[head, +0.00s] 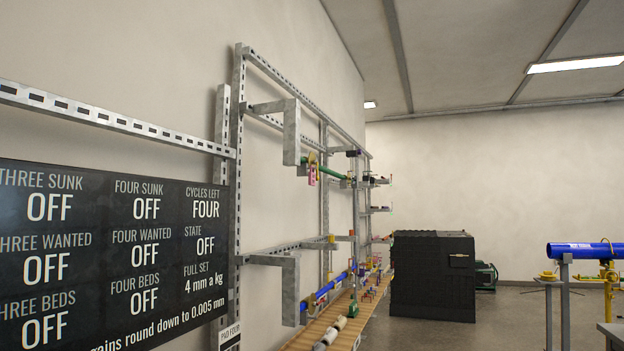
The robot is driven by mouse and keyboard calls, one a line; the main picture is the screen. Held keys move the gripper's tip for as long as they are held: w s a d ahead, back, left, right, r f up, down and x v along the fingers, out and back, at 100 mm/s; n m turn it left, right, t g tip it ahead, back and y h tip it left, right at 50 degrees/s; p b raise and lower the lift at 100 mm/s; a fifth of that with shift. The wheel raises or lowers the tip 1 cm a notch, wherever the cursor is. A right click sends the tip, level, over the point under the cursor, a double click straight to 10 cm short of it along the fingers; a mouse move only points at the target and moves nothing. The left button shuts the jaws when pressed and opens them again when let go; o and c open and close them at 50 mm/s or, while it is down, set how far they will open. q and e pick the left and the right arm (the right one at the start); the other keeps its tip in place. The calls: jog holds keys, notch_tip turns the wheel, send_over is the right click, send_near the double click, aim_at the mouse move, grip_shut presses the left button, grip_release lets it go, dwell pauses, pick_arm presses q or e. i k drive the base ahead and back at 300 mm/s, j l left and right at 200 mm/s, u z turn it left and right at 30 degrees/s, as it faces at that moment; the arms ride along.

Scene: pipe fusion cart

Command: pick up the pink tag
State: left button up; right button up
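A small pink tag (312,175) hangs at the left end of a green pipe (334,172), high on the wall frame near the middle of the head view. Something small and yellow is close to its top; at this size I cannot tell how the tag is attached. Neither of my grippers shows in the head view.
A metal strut frame (237,180) with projecting brackets (291,135) runs along the left wall. Below it, a wooden shelf (310,332) holds several small parts. A black display board (110,260) fills the lower left. A black cabinet (432,280) stands on open floor; a blue pipe (580,250) rests on stands at right.

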aim_at(311, 174)
jog(key=i+l+z, duration=0.4)
jog(key=i, duration=0.45)
jog(key=i+z, duration=0.35)
jog(key=i, duration=0.45)
jog(key=i+u, duration=0.2)
jog(key=i, duration=0.25)
jog(key=i+l+u, duration=0.25)
jog(key=i, duration=0.15)
jog(key=i+l+u, duration=0.2)
jog(key=i, duration=0.2)
